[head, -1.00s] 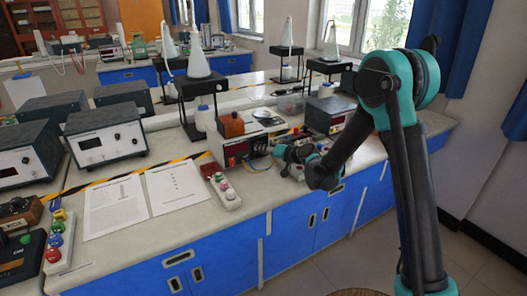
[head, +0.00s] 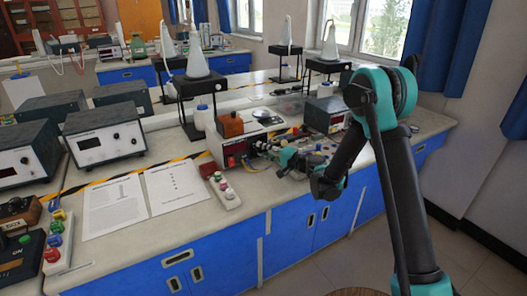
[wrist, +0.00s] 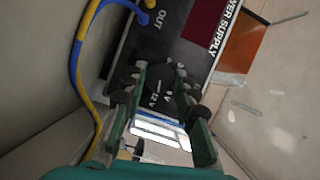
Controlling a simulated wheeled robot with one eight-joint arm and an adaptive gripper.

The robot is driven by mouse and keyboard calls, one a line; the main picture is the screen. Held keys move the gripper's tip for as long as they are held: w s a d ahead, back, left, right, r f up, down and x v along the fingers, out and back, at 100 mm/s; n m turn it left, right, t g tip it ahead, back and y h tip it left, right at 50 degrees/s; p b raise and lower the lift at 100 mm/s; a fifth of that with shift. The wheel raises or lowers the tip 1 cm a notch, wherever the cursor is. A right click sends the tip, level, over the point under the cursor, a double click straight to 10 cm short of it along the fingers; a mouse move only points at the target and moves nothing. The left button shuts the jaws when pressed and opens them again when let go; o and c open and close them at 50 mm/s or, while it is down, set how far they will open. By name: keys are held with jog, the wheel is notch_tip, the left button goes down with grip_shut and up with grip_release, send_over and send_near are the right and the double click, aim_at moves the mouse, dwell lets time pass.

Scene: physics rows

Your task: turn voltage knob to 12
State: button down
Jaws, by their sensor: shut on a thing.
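The power supply (head: 235,150) is a white box with a red and dark front, standing on the bench. White scale marks, one reading 12V, show between the fingers. The knob's pointer is not clear. In the head view my gripper (head: 262,147) is small against the front, and the knob is hidden.
A blue and yellow cable (wrist: 78,50) runs left of my fingers to the panel. An orange block (head: 230,125) sits on the power supply. A strip with coloured buttons (head: 225,190) lies in front left. Printed sheets (head: 118,207) and grey instrument boxes stand farther left.

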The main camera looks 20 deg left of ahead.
dwell(0.4)
jog(key=c, duration=1.2)
grip_release()
jog(key=v, duration=1.2)
jog(key=shift+f, duration=0.1)
jog(key=shift+d, duration=0.1)
